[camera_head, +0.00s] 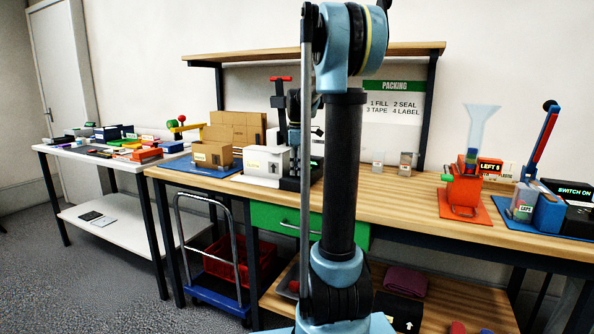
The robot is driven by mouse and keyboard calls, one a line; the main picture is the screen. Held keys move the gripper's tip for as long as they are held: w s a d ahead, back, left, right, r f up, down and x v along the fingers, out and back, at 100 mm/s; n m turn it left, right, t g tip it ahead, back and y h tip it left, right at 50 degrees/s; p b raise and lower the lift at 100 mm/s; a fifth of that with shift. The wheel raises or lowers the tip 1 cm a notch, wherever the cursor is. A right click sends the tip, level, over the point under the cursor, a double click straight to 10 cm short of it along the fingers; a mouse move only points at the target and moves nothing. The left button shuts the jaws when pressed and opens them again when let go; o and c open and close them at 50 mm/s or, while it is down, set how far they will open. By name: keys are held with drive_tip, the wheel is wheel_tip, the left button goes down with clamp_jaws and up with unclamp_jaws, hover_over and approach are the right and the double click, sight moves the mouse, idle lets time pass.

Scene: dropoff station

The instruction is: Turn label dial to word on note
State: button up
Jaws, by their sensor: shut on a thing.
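My arm stands upright in the middle and blocks much of the bench behind it. My gripper (294,158) shows only in small part, dark, low beside my arm's column at the right end of a white boxy machine (262,162). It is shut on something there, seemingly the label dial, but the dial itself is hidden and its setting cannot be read. The white machine has a small dark-marked plate on its front. No note with a readable dial word can be made out. A wall sign (393,100) reads PACKING, with FILL, SEAL, TAPE and LABEL.
A red-handled press (281,79) rises behind the white machine. Cardboard boxes (235,128) stand to its left. An orange funnel station (465,195) and a blue lever station (545,205) stand at the right. A cart (215,295) is under the bench. Bare wood shows right of my arm.

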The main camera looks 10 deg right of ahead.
drive_tip(key=m, duration=0.7)
drive_tip(key=shift+w, duration=0.1)
drive_tip(key=m, duration=0.6)
drive_tip(key=shift+m, duration=0.4)
drive_tip(key=m, duration=0.5)
drive_tip(key=shift+m, duration=2.4)
drive_tip(key=o, duration=1.1)
wheel_tip(320, 180, up, 12)
